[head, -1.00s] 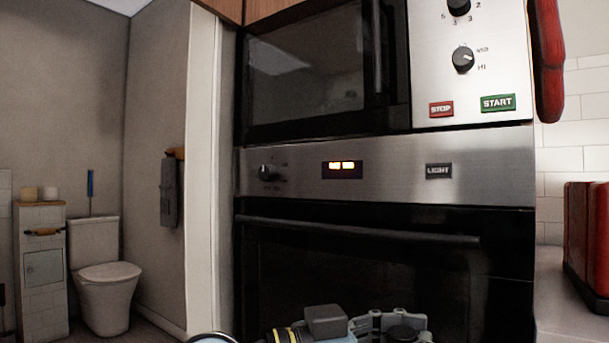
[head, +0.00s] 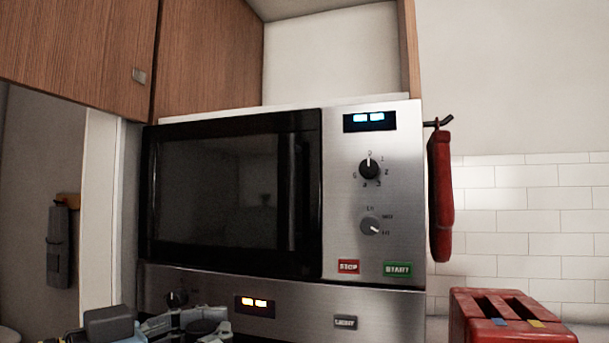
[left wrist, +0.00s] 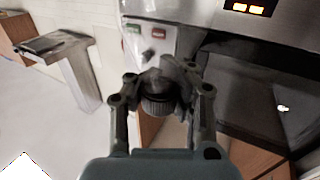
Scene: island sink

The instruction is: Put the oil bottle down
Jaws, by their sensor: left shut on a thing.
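The oil bottle (left wrist: 158,106) shows in the left wrist view as a dark ribbed cap with a greyish, partly see-through part beyond it. My left gripper (left wrist: 162,78) is shut on it, one finger on each side. In the head view my left gripper (head: 188,324) is at the bottom edge, in front of the oven panel, with the bottle's dark round cap (head: 205,328) between its fingers. The rest of the bottle is cut off there. My right gripper is in neither view.
A microwave (head: 225,195) stands above an oven with a steel control panel (head: 300,312). A red toaster (head: 510,315) stands at the lower right, and a red mitt (head: 440,195) hangs from a hook. Wooden cabinets (head: 80,50) are at the upper left.

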